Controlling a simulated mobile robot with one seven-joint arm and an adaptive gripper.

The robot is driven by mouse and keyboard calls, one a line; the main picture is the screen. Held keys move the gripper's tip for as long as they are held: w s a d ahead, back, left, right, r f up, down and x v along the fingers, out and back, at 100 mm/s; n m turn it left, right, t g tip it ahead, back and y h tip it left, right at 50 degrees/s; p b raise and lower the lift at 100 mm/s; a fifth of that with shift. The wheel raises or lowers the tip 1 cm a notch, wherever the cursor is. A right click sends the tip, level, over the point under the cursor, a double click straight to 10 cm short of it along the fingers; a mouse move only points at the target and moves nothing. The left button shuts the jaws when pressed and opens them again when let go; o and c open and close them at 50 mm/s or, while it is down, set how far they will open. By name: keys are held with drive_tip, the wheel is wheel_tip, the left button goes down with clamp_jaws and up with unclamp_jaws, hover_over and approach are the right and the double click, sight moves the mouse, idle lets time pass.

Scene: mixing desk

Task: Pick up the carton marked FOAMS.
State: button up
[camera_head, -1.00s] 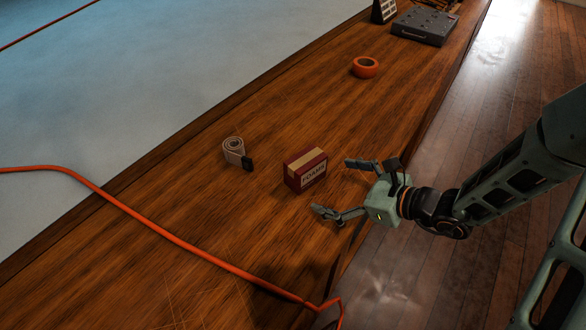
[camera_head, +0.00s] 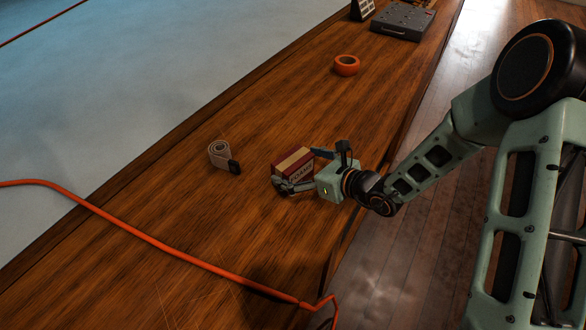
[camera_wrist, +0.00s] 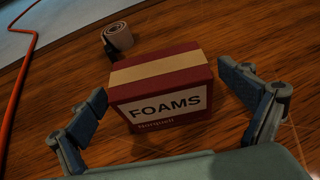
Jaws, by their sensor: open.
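The carton marked FOAMS (camera_head: 292,160) is a small dark red box with a tan strip across its top, standing on the wooden desk. In the wrist view the carton (camera_wrist: 165,88) shows its white FOAMS label facing me. My gripper (camera_head: 299,170) is open, with one finger on each side of the carton. In the wrist view my gripper (camera_wrist: 169,108) has its left finger near the carton's left side and its right finger apart from the right side, with a gap. The near finger hides part of the label in the head view.
A rolled grey strap (camera_head: 221,155) with a dark end lies left of the carton. An orange tape roll (camera_head: 346,65) and a grey case (camera_head: 403,20) are farther back. An orange cable (camera_head: 180,252) crosses the near desk. The wood around the carton is mostly clear.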

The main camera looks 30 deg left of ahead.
drive_tip(key=shift+w+a+f, duration=0.2)
drive_tip(key=shift+a+f, duration=0.1)
drive_tip(key=shift+a, duration=0.25)
drive_tip(key=c, duration=1.2)
drive_tip(key=shift+r, duration=0.1)
drive_tip(key=shift+c, duration=0.2)
drive_tip(key=shift+r, duration=0.35)
drive_tip(key=r+p, duration=0.2)
drive_tip(key=r, duration=0.1)
drive_tip(key=shift+s+d+r, duration=0.15)
drive_tip(key=shift+s+r, duration=0.15)
drive_tip(key=shift+s, duration=0.05)
drive_tip(key=s+d+r+p, duration=0.4)
drive_tip(key=s+r+p, duration=0.2)
drive_tip(key=s+r, duration=0.2)
drive_tip(key=shift+s+d+r+p, duration=0.2)
drive_tip(key=shift+s+d+p, duration=0.15)
drive_tip(key=shift+s, duration=0.75)
drive_tip(key=shift+r+p, duration=0.1)
drive_tip(key=shift+p, duration=0.4)
